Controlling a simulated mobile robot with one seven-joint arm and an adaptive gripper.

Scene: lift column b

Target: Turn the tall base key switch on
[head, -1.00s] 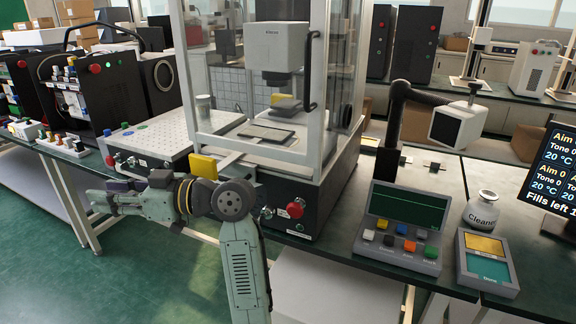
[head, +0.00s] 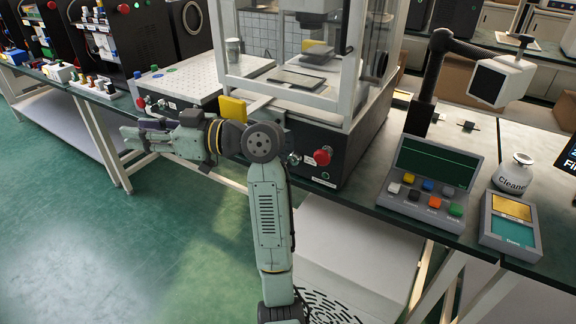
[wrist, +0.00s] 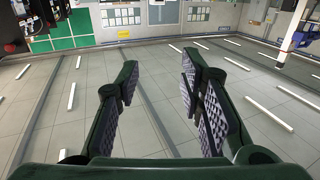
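The tall glass-walled machine stands on a dark base (head: 335,170) with a red mushroom button (head: 322,157) on its front. A small silver fitting (head: 293,159), possibly the key switch, sits left of that button, close beside my arm's joint in the picture. Its turn position is too small to tell. My gripper (head: 130,138) points left in the head view, well away from that base. In the wrist view my gripper (wrist: 160,75) is open and empty, with its fingers apart above grey floor. No switch shows there.
A lower machine (head: 190,88) with a red button stands left of the tall one. A button console (head: 430,185), a cleaner bottle (head: 513,173) and a two-colour tray (head: 512,225) lie right on the bench. Green floor (head: 90,240) in front is open.

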